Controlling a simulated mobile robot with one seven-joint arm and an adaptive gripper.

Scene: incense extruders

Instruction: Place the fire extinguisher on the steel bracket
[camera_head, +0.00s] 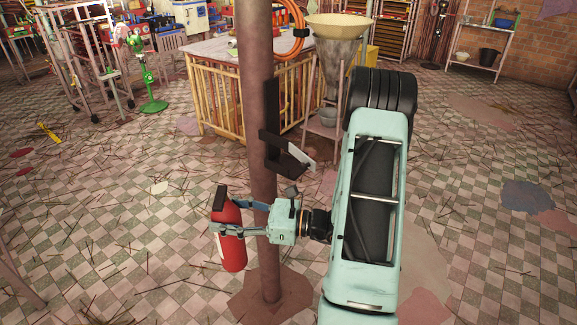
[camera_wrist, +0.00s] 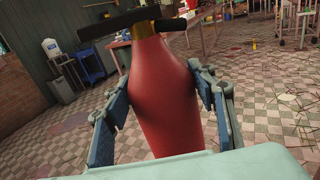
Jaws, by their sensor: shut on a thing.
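A red fire extinguisher (camera_head: 232,240) with a dark top hangs in my gripper (camera_head: 226,228), left of a brown post (camera_head: 262,190). It is nearly upright, tilted a little, and held above the floor. In the wrist view the extinguisher (camera_wrist: 165,95) fills the middle, with its black handle at the top. The fingers of my gripper (camera_wrist: 160,100) press on both its sides. The steel bracket (camera_head: 285,158) is a dark, angular piece fixed on the post, above and right of the extinguisher. It has a pale plate on its right side, and no extinguisher is on it.
A green stand (camera_head: 148,85) is at the back left. The checkered floor at left is mostly open, with scattered sticks.

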